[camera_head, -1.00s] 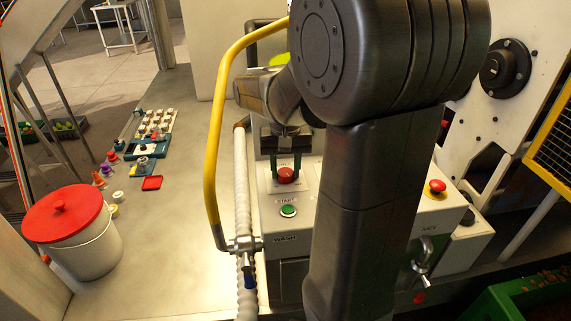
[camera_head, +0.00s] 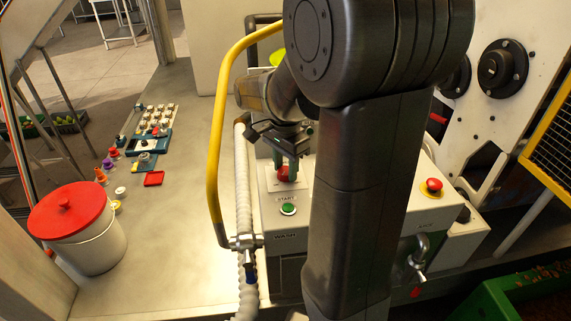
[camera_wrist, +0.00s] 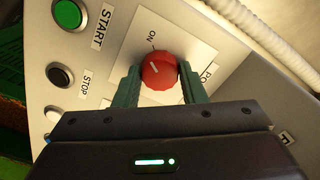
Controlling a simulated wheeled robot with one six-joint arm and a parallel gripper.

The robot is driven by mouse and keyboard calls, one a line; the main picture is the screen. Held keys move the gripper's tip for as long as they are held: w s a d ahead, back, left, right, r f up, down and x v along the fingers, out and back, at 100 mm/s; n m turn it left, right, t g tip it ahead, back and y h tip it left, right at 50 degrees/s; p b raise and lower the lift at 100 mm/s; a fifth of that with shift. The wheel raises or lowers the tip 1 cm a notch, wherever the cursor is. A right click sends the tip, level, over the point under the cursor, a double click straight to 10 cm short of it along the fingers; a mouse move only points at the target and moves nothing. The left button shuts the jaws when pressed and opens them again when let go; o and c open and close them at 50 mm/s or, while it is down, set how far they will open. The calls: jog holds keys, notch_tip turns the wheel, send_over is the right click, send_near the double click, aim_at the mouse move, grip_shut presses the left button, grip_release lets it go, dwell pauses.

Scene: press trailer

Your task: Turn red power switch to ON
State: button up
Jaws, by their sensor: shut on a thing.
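The red power switch (camera_wrist: 160,71) is a round ribbed knob with a short white mark on its face. It sits on a white plate (camera_wrist: 193,43) with an ON label at its upper left in the wrist view and a partly hidden label at right. My gripper (camera_wrist: 160,86) has its two green fingers on either side of the knob, shut on it. In the head view the switch (camera_head: 282,173) is partly covered by my gripper (camera_head: 288,170), which is turned at an angle above it.
A green START button (camera_head: 288,208) lies just in front of the switch. A black STOP button (camera_wrist: 60,75) is beside START. A yellow handrail (camera_head: 213,150) and pale hose (camera_head: 241,180) run left of the panel. A red emergency button (camera_head: 432,187) is at right.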

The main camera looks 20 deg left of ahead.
aim_at(286, 170)
jog(key=shift+m, duration=1)
jog(key=o, duration=1)
notch_tip(286, 170, up, 14)
jog(key=shift+f, duration=0.1)
notch_tip(286, 170, down, 14)
jog(key=shift+r, duration=0.1)
dwell(0.5)
